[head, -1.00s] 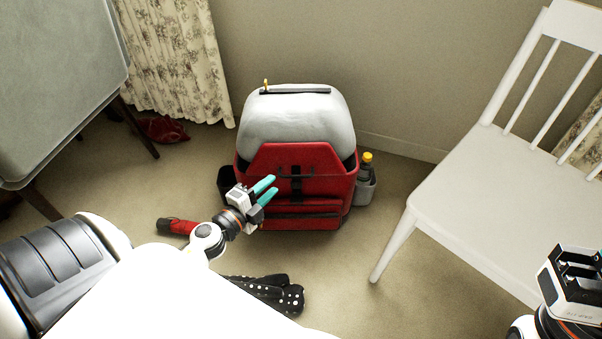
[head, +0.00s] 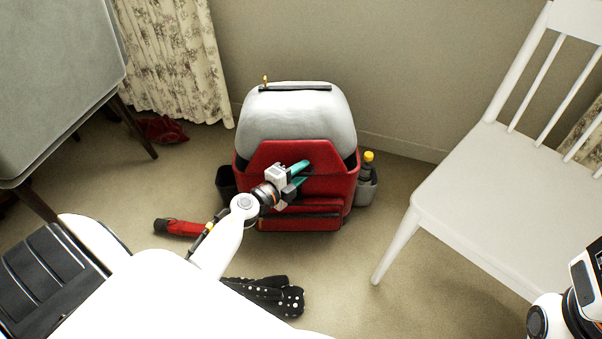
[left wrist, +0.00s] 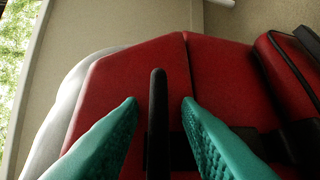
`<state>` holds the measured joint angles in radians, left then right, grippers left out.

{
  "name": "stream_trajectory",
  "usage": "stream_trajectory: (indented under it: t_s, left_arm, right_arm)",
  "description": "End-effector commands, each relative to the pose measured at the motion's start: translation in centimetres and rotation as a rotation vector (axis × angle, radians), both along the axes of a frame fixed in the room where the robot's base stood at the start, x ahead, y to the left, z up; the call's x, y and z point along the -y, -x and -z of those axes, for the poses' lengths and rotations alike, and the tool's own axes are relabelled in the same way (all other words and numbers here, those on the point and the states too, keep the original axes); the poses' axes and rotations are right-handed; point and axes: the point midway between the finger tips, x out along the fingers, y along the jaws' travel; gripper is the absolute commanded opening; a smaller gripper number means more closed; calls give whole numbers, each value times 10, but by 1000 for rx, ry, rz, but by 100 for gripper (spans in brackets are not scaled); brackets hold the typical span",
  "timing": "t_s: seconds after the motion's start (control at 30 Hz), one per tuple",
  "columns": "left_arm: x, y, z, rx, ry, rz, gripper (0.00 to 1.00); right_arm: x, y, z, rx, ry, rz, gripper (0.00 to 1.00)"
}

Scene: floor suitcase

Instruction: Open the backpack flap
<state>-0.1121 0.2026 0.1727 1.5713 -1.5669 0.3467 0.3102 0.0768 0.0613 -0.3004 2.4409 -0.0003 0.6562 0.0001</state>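The backpack (head: 300,118) stands upright on the carpet against the wall, with a rounded grey-white upper part and a red front. Its red flap (head: 268,155) lies closed over the front; it also fills the left wrist view (left wrist: 135,75). My left gripper (head: 304,169) is at the front of the flap. In the left wrist view its teal fingers (left wrist: 161,102) are open, one on each side of the flap's black handle (left wrist: 158,125), with gaps on both sides. In the head view the gripper hides the handle. My right gripper (head: 588,275) is partly cut off at the lower right; its fingers cannot be made out.
A yellow-capped bottle (head: 367,166) sits in the backpack's right side pocket. A white chair (head: 490,190) stands at the right. A red umbrella-like object (head: 178,228) and a black dotted item (head: 270,296) lie on the floor. A grey table (head: 60,80) is at the left.

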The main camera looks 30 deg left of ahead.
Motion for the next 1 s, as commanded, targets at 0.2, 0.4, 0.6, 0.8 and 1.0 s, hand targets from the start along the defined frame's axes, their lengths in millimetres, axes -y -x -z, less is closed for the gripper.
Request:
stream_trajectory:
  t_s: [0.2, 0.4, 0.6, 0.8, 1.0]
  left_arm:
    - [1, -4, 0, 0, 2, 0, 31]
    - [1, -4, 0, 0, 1, 0, 19]
    - [1, -4, 0, 0, 1, 0, 0]
    - [1, -4, 0, 0, 1, 0, 0]
    - [0, -4, -2, -5, 4, 0, 0]
  right_arm:
    - [0, 0, 0, 0, 1, 0, 36]
    - [0, 0, 0, 0, 1, 0, 36]
    - [0, 0, -1, 2, -1, 0, 36]
    - [0, 0, -1, 3, -2, 0, 36]
    - [1, 1, -5, 9, -6, -1, 36]
